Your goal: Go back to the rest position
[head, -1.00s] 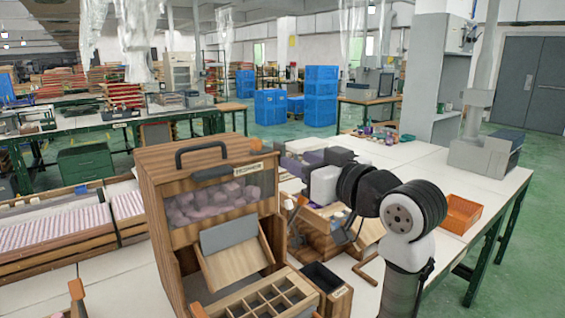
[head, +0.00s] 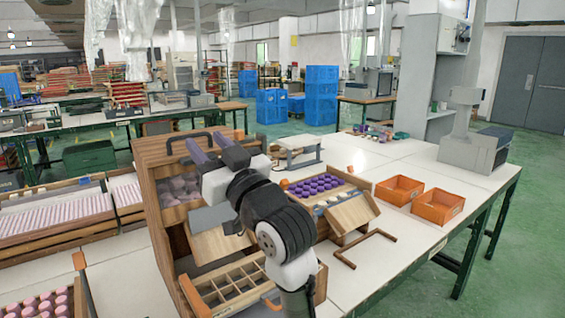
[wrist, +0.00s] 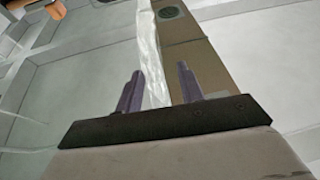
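My gripper (head: 206,140) is raised in front of the upper part of the wooden dispenser cabinet (head: 150,175) in the head view. Its two purple-grey fingers point up and away from the robot. In the wrist view my gripper (wrist: 159,68) shows its fingers apart, with nothing held between them. The wrist view looks toward the ceiling and a tall pillar (wrist: 205,75), well beyond the fingers. My arm hides part of the cabinet's window and front.
A divided wooden tray (head: 207,295) stands low before the cabinet. To the right are a wooden rack with purple-topped pieces (head: 318,186), a brown bar handle (head: 345,263) and two orange bins (head: 398,191).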

